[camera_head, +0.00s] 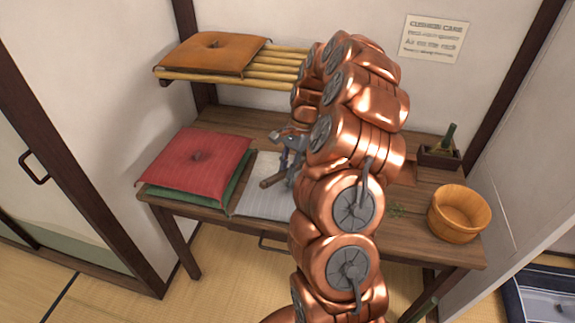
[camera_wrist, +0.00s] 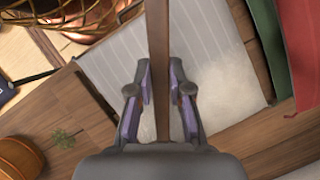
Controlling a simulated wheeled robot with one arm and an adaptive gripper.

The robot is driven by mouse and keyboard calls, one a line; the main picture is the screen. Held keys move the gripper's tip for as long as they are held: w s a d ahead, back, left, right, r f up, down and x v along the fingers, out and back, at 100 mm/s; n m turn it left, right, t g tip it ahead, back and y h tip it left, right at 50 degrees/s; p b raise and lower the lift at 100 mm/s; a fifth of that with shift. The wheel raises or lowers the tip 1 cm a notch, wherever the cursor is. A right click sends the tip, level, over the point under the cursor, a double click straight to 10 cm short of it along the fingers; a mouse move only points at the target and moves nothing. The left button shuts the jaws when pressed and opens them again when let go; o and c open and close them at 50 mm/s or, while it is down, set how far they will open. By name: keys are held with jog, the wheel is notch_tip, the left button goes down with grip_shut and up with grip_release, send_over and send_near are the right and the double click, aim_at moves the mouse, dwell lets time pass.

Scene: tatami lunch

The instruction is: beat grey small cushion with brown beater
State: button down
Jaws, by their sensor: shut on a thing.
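The grey small cushion (camera_head: 262,203) is flat and striped and lies on the wooden table, right of the red cushion. In the wrist view the grey cushion (camera_wrist: 210,40) fills the upper middle, with a pale mottled patch on its lower right. My gripper (camera_head: 290,165) is above the cushion, shut on the brown beater (camera_head: 272,180). In the wrist view the beater's straight brown shaft (camera_wrist: 158,50) runs up between the two fingers of my gripper (camera_wrist: 160,88). The beater's far end is out of the wrist view, and my arm covers part of the cushion in the head view.
A red cushion (camera_head: 198,160) lies on a green one (camera_head: 215,193) at the table's left. An orange cushion (camera_head: 212,52) rests on a slatted shelf (camera_head: 285,62). A wooden tub (camera_head: 458,212) and a dark planter box (camera_head: 438,157) stand at the right of the table (camera_head: 420,190).

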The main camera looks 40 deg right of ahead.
notch_tip(320, 180, up, 8)
jog(key=shift+d+f+p, duration=0.15)
jog(key=shift+f+p, duration=0.05)
jog(key=shift+p, duration=0.4)
jog(key=shift+f, duration=0.1)
notch_tip(320, 180, down, 10)
jog(key=b, duration=0.4)
jog(key=shift+r, duration=0.25)
notch_tip(320, 180, up, 10)
jog(key=shift+w+f+p, duration=0.1)
jog(key=shift+f+p, duration=0.05)
jog(key=shift+p, duration=1.1)
jog(key=shift+f, duration=0.1)
